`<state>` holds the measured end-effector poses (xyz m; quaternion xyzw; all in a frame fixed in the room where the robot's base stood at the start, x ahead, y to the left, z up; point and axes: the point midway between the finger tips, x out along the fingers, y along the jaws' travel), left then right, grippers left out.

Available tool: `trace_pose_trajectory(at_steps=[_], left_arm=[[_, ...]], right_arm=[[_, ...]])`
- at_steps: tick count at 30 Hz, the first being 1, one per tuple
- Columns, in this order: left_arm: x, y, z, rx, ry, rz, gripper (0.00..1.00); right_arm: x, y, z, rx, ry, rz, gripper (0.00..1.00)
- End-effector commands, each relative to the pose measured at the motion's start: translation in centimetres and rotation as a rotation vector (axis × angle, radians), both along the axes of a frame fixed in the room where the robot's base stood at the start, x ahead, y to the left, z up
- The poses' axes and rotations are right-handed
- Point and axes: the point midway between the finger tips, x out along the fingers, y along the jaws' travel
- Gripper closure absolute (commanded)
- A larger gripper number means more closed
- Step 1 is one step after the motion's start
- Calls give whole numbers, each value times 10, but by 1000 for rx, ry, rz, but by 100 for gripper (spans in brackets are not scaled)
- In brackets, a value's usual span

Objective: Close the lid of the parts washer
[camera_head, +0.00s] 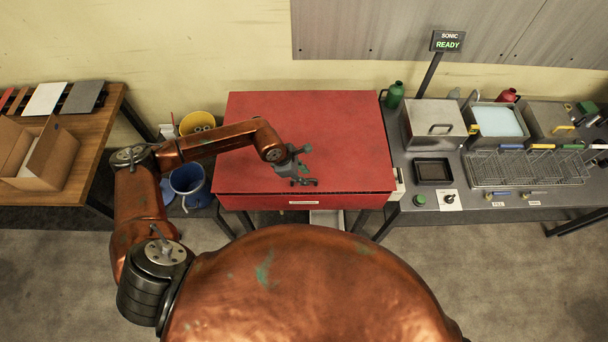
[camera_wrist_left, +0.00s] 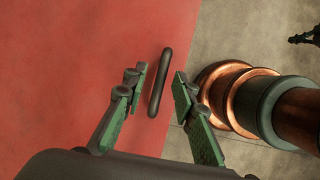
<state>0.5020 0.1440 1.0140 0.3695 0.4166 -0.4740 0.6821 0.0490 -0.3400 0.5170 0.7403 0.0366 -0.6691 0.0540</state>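The parts washer (camera_head: 300,130) is a large red box at the centre of the head view, its flat red lid facing up. The lid looks down on the box, but I cannot tell whether it is fully shut. My left gripper (camera_head: 303,182) is over the lid near its front edge. In the left wrist view its open fingers (camera_wrist_left: 156,82) stand on either side of the dark bar handle (camera_wrist_left: 160,82) on the red lid (camera_wrist_left: 70,70), with gaps showing. A dark claw-like part at that view's upper right may be my right gripper; its state is unclear.
A grey bench (camera_head: 400,215) on the right holds a metal box (camera_head: 433,124), a basin (camera_head: 497,121) and a wire basket (camera_head: 525,168). A wooden table (camera_head: 98,128) with a cardboard box (camera_head: 36,155) stands left. Yellow (camera_head: 197,122) and blue (camera_head: 188,180) buckets stand left of the washer.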

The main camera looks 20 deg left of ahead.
Motion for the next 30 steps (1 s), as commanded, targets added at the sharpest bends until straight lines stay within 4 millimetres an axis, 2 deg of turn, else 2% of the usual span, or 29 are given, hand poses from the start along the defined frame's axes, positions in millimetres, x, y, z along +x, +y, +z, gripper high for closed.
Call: trace_pose_trajectory(at_steps=[1,10,30], left_arm=[[0,0,0,0,0,0,80],[0,0,0,-1,0,0,100],[0,0,1,-1,0,0,100]], right_arm=[[0,0,0,0,0,0,100],[0,0,0,0,0,0,100],[0,0,0,0,-1,0,100]])
